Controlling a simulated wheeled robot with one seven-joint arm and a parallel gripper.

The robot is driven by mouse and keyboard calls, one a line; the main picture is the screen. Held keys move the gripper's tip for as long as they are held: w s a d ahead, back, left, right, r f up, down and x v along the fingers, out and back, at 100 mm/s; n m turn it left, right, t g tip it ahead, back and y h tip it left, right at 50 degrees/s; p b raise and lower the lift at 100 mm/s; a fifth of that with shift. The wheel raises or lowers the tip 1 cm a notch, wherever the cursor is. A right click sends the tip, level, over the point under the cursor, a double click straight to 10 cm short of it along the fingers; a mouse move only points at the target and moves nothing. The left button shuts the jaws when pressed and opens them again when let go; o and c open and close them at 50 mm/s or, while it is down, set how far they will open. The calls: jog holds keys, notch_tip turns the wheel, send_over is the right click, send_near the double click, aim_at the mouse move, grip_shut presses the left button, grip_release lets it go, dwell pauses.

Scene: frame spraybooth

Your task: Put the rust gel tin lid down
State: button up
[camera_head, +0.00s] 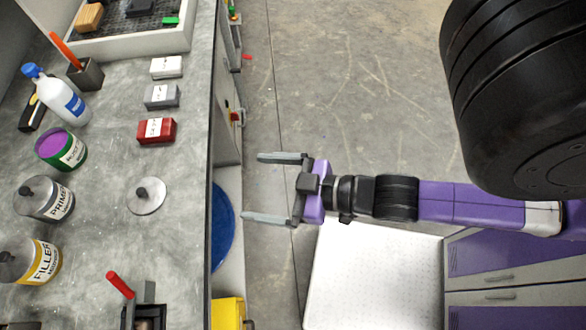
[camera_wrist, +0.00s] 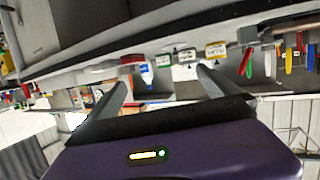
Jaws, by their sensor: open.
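A round grey lid with a dark knob (camera_head: 147,196) lies flat on the grey counter, apart from the tins. An open green tin (camera_head: 71,154) with purple contents stands to its upper left; I cannot read its label. Lidded tins marked PRIMER (camera_head: 50,203) and FILLER (camera_head: 40,262) stand on the left. My gripper (camera_head: 254,187) is open and empty, out past the counter's right edge and to the right of the lid. Its two fingers point toward the counter. In the wrist view my gripper (camera_wrist: 162,80) also shows spread fingers with nothing between them.
Red (camera_head: 157,131), grey (camera_head: 162,97) and white (camera_head: 166,67) boxes line the counter's right side. A blue-capped bottle (camera_head: 62,100) stands at left. A red-handled tool (camera_head: 120,285) is near the front. Bare floor (camera_head: 330,90) lies right of the counter.

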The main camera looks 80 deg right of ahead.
jog(key=s+a+r, duration=0.4)
jog(key=s, duration=0.2)
jog(key=shift+s+a, duration=0.25)
jog(key=shift+s, duration=0.15)
